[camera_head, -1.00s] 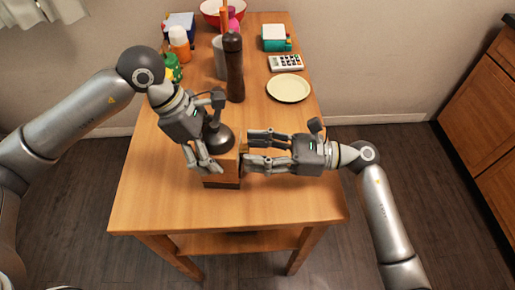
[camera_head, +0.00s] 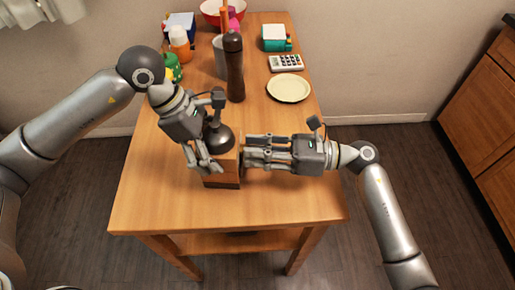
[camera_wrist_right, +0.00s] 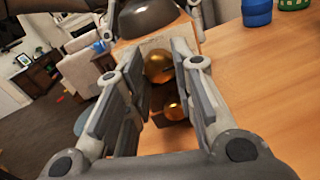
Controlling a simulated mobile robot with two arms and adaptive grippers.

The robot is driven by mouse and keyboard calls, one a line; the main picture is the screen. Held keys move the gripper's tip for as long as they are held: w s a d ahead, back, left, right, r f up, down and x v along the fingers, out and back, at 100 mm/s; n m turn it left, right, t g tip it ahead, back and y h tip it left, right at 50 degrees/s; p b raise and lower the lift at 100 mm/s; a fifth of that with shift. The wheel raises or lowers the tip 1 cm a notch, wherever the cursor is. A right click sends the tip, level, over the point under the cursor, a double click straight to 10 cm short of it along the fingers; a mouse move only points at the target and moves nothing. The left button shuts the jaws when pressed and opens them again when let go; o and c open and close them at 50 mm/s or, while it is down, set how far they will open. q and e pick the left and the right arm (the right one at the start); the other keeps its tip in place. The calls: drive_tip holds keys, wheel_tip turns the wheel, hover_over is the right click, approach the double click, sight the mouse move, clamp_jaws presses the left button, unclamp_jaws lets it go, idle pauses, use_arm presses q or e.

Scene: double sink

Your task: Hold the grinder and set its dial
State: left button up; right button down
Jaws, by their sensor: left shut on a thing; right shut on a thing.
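The grinder (camera_head: 228,168) is a wooden box with a dark domed top, standing upright on the table. It also shows in the right wrist view, with its dome (camera_wrist_right: 148,14) at the top. My left gripper (camera_head: 212,142) is shut on the grinder around its dark top, from the left. My right gripper (camera_head: 247,152) is at the box's right side, its fingers shut on a round brass dial (camera_wrist_right: 158,68). A smaller brass knob (camera_wrist_right: 175,108) sits lower on the same face. In the head view both brass parts are hidden.
A tall dark pepper mill (camera_head: 235,68) stands just behind the grinder. A cream plate (camera_head: 289,88), a calculator (camera_head: 286,63), bottles (camera_head: 180,43) and a red bowl (camera_head: 222,12) are further back. The table's front (camera_head: 225,212) is clear.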

drive_tip(key=c, duration=1.2)
unclamp_jaws()
drive_tip(key=d, duration=1.2)
drive_tip(key=shift+s, duration=0.1)
use_arm(q)
drive_tip(key=o, duration=1.1)
